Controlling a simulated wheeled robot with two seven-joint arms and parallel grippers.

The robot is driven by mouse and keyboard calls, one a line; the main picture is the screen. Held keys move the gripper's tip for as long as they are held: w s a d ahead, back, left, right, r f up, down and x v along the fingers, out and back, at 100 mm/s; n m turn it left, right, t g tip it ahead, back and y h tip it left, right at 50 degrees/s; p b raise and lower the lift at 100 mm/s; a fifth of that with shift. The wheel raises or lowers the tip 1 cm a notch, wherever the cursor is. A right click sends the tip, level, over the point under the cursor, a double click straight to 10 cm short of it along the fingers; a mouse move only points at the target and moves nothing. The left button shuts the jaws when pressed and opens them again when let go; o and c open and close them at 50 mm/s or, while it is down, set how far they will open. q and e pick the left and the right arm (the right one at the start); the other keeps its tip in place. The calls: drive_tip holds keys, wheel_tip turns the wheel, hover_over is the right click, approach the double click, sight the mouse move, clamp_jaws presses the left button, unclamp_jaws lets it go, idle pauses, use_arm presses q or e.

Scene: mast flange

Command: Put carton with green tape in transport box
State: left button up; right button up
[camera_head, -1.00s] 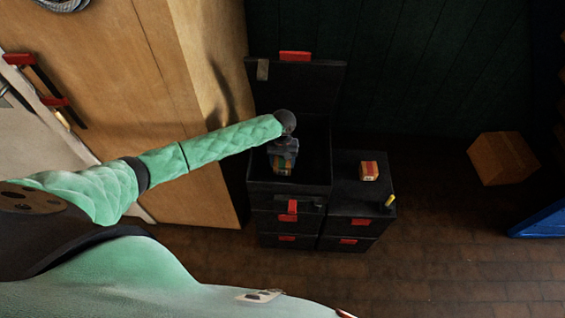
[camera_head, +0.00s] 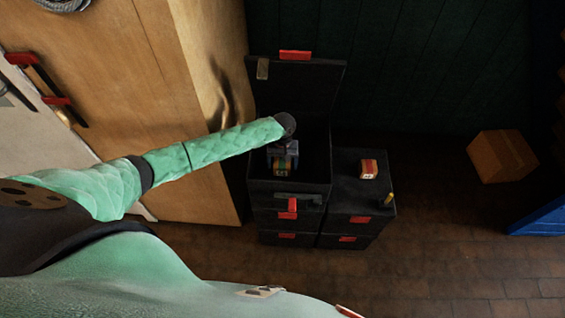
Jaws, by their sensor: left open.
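The black transport box (camera_head: 258,186) stands with its lid raised at the back. My left gripper (camera_head: 284,160) points down into the box opening. It is open, with its fingers around or just above a small brown carton (camera_head: 282,174). A greenish strip shows on this carton, partly covered by the gripper. The carton is inside the box outline; whether it rests on the floor of the box is hidden. My right gripper is not in view.
A second small carton with red marking (camera_head: 368,169) lies on the lower black case (camera_head: 345,190) to the right, near a yellow object (camera_head: 389,199). A wooden cabinet (camera_head: 205,120) stands close left. A larger cardboard box (camera_head: 502,156) is on the brick floor at right.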

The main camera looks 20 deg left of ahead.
use_arm(q)
drive_tip(key=shift+r, duration=0.45)
drive_tip(key=r+b, duration=0.1)
drive_tip(key=r, duration=0.2)
drive_tip(key=w+r+b, duration=0.1)
drive_tip(key=r, duration=0.2)
drive_tip(key=r+b, duration=0.1)
drive_tip(key=r, duration=0.2)
drive_tip(key=shift+w+a+r, duration=0.2)
drive_tip(key=shift+w+r, duration=0.1)
drive_tip(key=shift+r, duration=0.85)
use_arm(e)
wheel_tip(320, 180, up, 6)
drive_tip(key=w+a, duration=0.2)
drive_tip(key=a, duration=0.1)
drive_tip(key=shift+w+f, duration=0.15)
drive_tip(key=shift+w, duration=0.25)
use_arm(q)
drive_tip(key=shift+f, duration=0.1)
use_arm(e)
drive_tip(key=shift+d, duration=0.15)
